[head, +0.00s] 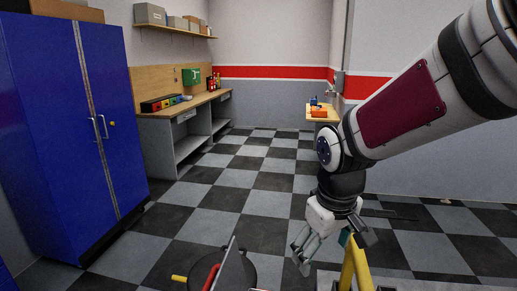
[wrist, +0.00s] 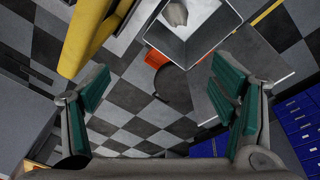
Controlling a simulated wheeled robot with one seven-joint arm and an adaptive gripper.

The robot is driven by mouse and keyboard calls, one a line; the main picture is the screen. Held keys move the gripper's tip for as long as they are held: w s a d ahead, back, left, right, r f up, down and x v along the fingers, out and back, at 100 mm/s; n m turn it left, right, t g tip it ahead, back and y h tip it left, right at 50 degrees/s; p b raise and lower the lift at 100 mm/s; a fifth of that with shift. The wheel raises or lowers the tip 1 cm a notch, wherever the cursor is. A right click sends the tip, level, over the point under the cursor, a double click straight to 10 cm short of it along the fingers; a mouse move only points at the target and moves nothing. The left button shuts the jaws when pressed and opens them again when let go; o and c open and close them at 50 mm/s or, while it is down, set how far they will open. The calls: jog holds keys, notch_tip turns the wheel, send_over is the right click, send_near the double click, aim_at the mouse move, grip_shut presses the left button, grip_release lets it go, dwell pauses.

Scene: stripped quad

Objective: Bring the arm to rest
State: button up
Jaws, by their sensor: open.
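My arm reaches in from the right in the head view, bent so that my gripper (head: 333,240) hangs low at the lower middle right. In the wrist view my gripper (wrist: 168,105) has its green-padded fingers spread wide apart. A yellow part also shows large at the upper left of the wrist view (wrist: 88,35). I cannot tell whether it touches the gripper.
A blue cabinet (head: 60,130) stands at the left. A workbench (head: 185,115) with small bins and tools runs along the back left wall. A small wall shelf (head: 322,114) holds orange and blue items. The checkered floor (head: 220,185) between is clear. A dark round thing (head: 236,268) is at the bottom.

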jog(key=s+d+r+m+t, duration=0.1)
jog(key=s+d+r+m, duration=0.1)
jog(key=s, duration=0.5)
jog(key=s+d+r+m+t, duration=0.2)
jog(key=s+d+r+m, duration=0.1)
jog(key=s+r, duration=0.4)
jog(key=shift+s+d+r, duration=0.2)
jog(key=shift+s+d, duration=0.45)
jog(key=shift+s, duration=0.15)
